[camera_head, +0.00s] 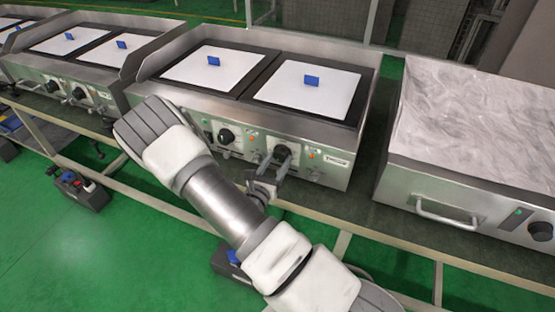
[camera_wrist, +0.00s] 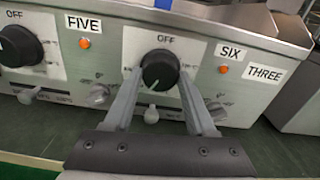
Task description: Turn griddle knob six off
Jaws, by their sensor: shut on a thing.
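Knob six (camera_wrist: 160,70) is a black round knob on the griddle's steel front, under an "OFF" mark and left of the "SIX" label (camera_wrist: 231,53). A small light mark on its face seems to point down and left, away from "OFF". My gripper (camera_wrist: 160,79) has one finger on each side of the knob and is shut on it. In the head view my gripper (camera_head: 279,161) reaches the same knob (camera_head: 282,152) at the right of the griddle front (camera_head: 240,118). An orange light (camera_wrist: 223,69) sits beside the knob.
Knob five (camera_wrist: 18,46) is to the left, with its "FIVE" label (camera_wrist: 83,24). Small levers and fittings sit below the knobs. A "THREE" label (camera_wrist: 264,73) is at the right. Another appliance (camera_head: 470,150) with a front handle stands to the right across a gap.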

